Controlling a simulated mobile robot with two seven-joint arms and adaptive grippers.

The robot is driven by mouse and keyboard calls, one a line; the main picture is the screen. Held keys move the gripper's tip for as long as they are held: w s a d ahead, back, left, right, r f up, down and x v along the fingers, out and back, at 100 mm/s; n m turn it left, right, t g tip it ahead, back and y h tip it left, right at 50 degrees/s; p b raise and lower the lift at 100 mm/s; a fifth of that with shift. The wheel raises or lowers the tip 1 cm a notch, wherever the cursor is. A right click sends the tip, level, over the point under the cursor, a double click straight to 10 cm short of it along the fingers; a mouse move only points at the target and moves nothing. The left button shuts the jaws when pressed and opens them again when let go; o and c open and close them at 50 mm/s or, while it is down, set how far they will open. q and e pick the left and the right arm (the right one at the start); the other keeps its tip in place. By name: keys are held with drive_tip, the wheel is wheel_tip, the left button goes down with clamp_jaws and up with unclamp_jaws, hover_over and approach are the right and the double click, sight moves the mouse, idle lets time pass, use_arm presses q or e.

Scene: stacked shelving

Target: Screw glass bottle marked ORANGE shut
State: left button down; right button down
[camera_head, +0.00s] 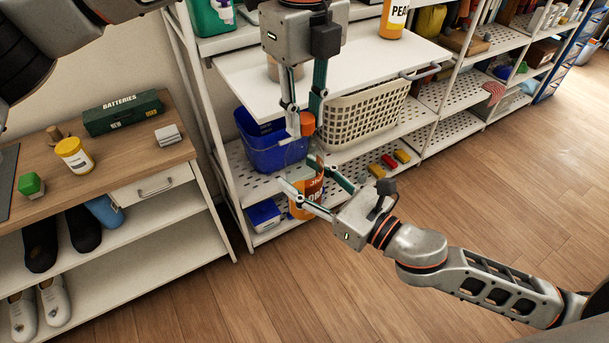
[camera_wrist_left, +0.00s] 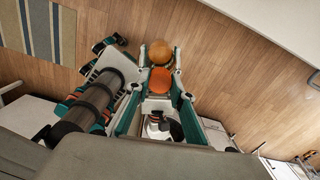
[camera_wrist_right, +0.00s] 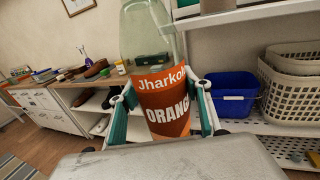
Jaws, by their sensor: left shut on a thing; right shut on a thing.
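The glass bottle marked ORANGE (camera_wrist_right: 165,100) stands roughly upright, with clear glass above an orange and brown label. Its mouth is cut off in the right wrist view. My right gripper (camera_head: 316,186) is shut around its labelled body. My left gripper (camera_head: 305,122) points down from above and is shut on an orange cap (camera_wrist_left: 160,79). The cap also shows above the bottle in the head view (camera_head: 308,124). In the left wrist view a round orange shape, likely the bottle (camera_wrist_left: 160,52), lies beyond the cap and offset from it. I cannot tell whether cap and neck touch.
Behind the grippers is white shelving with a blue bin (camera_head: 262,148), a cream basket (camera_head: 365,112) and a pulled-out board (camera_head: 240,85). A wooden-topped table (camera_head: 110,165) with a yellow-lidded jar (camera_head: 74,156) stands left. Floor in front is clear.

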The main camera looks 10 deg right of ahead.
use_arm(q)
drive_tip(key=m, duration=0.7)
drive_tip(key=shift+m, duration=0.4)
drive_tip(key=m, duration=0.6)
drive_tip(key=shift+m, duration=0.3)
drive_tip(key=c, duration=1.7)
unclamp_jaws()
wheel_tip(320, 180, up, 12)
drive_tip(key=shift+f, duration=0.1)
